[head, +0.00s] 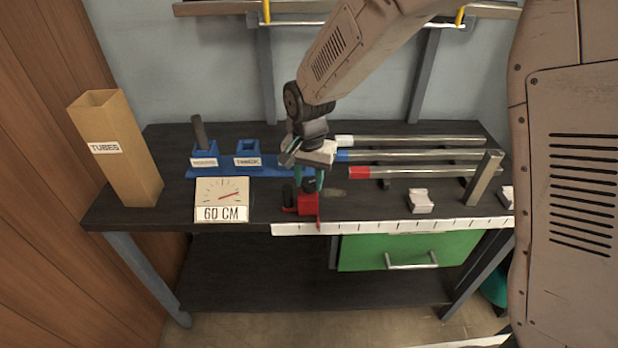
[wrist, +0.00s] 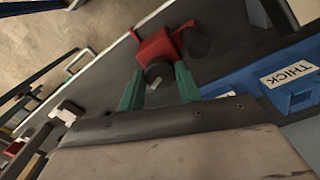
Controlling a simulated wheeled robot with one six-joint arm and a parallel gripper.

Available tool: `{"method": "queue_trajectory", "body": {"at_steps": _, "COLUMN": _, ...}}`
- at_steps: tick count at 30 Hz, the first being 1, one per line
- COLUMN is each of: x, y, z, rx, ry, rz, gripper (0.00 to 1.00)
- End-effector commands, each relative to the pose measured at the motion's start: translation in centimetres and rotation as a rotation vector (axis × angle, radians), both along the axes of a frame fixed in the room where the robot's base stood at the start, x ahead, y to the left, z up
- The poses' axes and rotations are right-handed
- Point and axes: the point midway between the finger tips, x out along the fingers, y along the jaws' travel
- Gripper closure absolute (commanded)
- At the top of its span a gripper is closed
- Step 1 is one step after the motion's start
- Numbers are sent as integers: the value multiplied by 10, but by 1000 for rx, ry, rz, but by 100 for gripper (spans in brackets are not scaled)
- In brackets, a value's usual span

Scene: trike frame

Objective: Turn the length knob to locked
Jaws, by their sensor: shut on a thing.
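The length stop is a red block (head: 305,204) at the front edge of the bench, by the white ruler strip (head: 390,228). It also shows in the wrist view (wrist: 155,48). Its dark length knob (wrist: 158,75) sits between the green fingertips of my gripper (wrist: 158,88). My gripper (head: 310,184) reaches down from above and is shut on this knob. The knob has a pale mark on its face; I cannot tell whether it stands at locked. A second black knob or handle (wrist: 196,40) sticks out of the block's side.
A dial card reading 60 CM (head: 222,200) stands left of the stop. Blue holders (head: 247,155), one labelled THICK, are behind it. Tubes with white, blue and red ends (head: 430,155) lie at the right. A cardboard TUBES box (head: 118,150) stands at the left.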

Motion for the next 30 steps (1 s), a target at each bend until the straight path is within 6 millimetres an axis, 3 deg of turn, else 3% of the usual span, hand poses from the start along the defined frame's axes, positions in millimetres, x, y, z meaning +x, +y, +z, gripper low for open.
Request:
{"method": "queue_trajectory", "body": {"at_steps": 15, "x": 1, "y": 0, "z": 1, "rx": 2, "ry": -3, "rz": -333, "gripper": 89}}
{"method": "queue_trajectory", "body": {"at_steps": 30, "x": 1, "y": 0, "z": 1, "rx": 2, "ry": -3, "rz": -393, "gripper": 89}}
